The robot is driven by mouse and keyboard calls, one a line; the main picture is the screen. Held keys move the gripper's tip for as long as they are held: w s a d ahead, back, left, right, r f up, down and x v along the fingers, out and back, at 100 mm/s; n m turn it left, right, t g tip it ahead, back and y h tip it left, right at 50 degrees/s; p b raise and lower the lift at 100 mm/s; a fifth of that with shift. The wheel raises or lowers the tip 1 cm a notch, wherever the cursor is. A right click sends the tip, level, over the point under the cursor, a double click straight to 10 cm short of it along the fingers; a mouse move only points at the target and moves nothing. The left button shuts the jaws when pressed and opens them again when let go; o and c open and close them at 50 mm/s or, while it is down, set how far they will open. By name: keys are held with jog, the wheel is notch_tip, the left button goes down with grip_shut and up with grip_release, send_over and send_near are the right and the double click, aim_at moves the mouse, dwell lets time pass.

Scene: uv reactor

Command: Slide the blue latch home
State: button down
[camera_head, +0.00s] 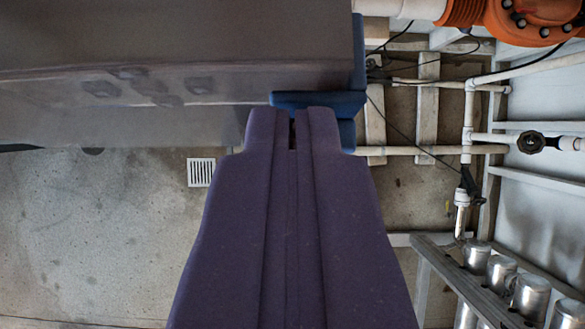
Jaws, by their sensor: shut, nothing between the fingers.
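The blue latch (318,100) sits at the right end of the grey reactor body (180,60), in the upper middle of the view. A blue upright piece (358,50) rises behind it along the body's right edge. My purple gripper (292,115) reaches up from the bottom of the view, and its fingertips are at the latch's lower edge. The fingers are shut with nothing between them. The fingertips overlap the latch in the picture; I cannot tell whether they touch it. Part of the latch below its bar is hidden behind the fingers.
White pipes (430,150) and a black valve (531,142) are at the right. An orange pump housing (530,18) is at the top right. Silver canisters (502,272) stand at the lower right. The concrete floor (90,230) with a drain grate (201,172) is clear at left.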

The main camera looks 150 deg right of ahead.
jog(key=f+b, duration=0.2)
jog(key=b, duration=0.1)
jog(key=shift+s+d, duration=0.1)
jog(key=shift+s, duration=0.1)
jog(key=shift+s+d+f+b, duration=0.1)
jog(key=shift+s+f+b, duration=0.05)
jog(key=shift+f+b, duration=0.25)
jog(key=shift+s+d+r, duration=0.1)
jog(key=shift+s, duration=0.15)
jog(key=r+p, duration=0.2)
jog(key=r, duration=0.1)
jog(key=w+r+p, duration=0.1)
jog(key=r, duration=0.1)
jog(key=shift+a+r, duration=0.1)
jog(key=shift+a, duration=0.2)
jog(key=b+v, duration=0.1)
jog(key=v, duration=0.8)
jog(key=shift+s+d+b, duration=0.2)
jog(key=shift+b, duration=0.1)
